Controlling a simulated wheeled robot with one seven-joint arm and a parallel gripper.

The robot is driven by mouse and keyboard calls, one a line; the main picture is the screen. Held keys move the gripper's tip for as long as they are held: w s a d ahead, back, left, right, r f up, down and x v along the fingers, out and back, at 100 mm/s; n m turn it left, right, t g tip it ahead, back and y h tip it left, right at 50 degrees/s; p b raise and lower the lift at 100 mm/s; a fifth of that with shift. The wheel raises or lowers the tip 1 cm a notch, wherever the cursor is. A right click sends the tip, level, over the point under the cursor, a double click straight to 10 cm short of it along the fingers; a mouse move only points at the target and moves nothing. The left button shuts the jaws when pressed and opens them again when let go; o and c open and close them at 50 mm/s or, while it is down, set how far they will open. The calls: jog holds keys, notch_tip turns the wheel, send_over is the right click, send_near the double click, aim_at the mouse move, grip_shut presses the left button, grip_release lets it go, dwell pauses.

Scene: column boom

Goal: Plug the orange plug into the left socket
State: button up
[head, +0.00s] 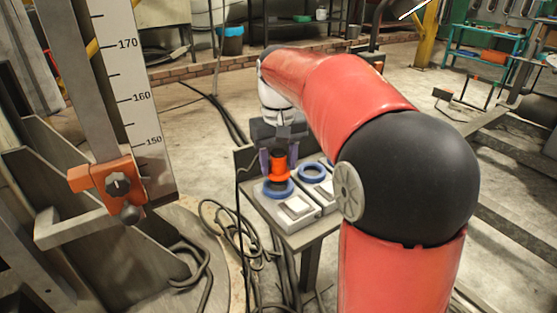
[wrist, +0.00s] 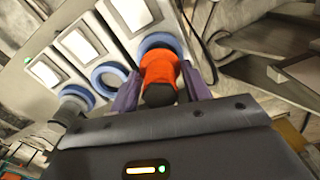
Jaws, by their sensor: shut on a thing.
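The orange plug (head: 279,167) is upright between the purple fingers of my gripper (head: 279,161), which is shut on it. In the wrist view the plug (wrist: 160,70) shows its dark rear end toward the camera, with a finger on each side. The left socket (head: 268,190) has a blue ring, and the plug is right over it in the head view. In the wrist view this ring (wrist: 156,39) shows just beyond the plug, partly covered by it. I cannot tell whether the plug's tip has entered the socket; its lower end is hidden.
A middle socket (head: 312,172) with a blue ring is to the right. A third blue ring (wrist: 75,93) shows in the wrist view. Each socket box has a pale square plate (head: 297,207). Cables (head: 232,225) lie left of the stand. A scale column (head: 125,90) stands at left.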

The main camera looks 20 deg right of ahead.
aim_at(279, 152)
jog(key=shift+f+b, duration=0.8)
jog(key=shift+f, duration=0.55)
dwell(0.3)
jog(key=o, duration=1.1)
notch_tip(279, 152, up, 8)
jog(key=shift+f+p, duration=0.1)
jog(key=shift+p, duration=0.65)
